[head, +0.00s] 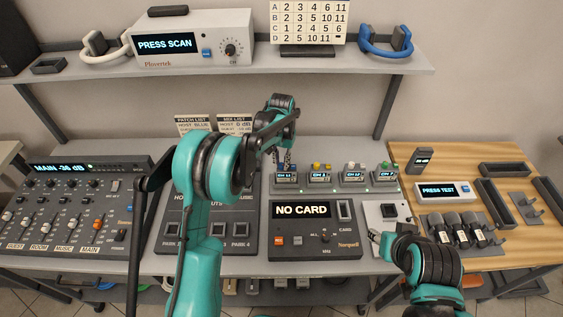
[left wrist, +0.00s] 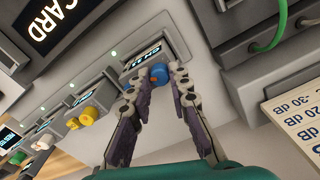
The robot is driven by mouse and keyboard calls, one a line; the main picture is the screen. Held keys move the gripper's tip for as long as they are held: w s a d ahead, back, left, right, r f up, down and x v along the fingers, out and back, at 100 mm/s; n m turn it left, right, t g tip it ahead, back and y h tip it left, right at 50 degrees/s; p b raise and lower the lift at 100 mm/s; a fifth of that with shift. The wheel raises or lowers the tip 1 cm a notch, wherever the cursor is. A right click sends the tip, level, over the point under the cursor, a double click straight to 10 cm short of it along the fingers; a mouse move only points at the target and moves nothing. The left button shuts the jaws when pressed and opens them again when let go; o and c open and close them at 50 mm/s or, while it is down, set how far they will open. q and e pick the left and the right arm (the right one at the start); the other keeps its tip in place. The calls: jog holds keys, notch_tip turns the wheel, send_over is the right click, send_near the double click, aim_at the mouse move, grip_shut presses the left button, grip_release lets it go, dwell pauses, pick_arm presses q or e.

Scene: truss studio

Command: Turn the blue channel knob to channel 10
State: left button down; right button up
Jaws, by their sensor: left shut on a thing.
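The blue channel knob (left wrist: 158,75) sits on the front of a small grey receiver (left wrist: 172,50), below its lit display. My left gripper (left wrist: 163,72) has its two fingers on either side of the knob and is shut on it. In the head view my left gripper (head: 281,160) reaches down to the leftmost receiver (head: 286,182), whose display seems to read CH 11. The knob is mostly hidden there by the fingers. My right gripper (head: 375,237) is low at the right, near a grey box; its opening is unclear.
Receivers with yellow (head: 317,167), white (head: 350,166) and green (head: 380,165) knobs stand in a row to the right. The NO CARD console (head: 301,240) is in front. A channel chart (head: 309,20) and a scanner (head: 192,40) are on the shelf above.

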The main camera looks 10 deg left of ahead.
pick_arm(q)
jog(key=n, duration=0.6)
dwell(0.6)
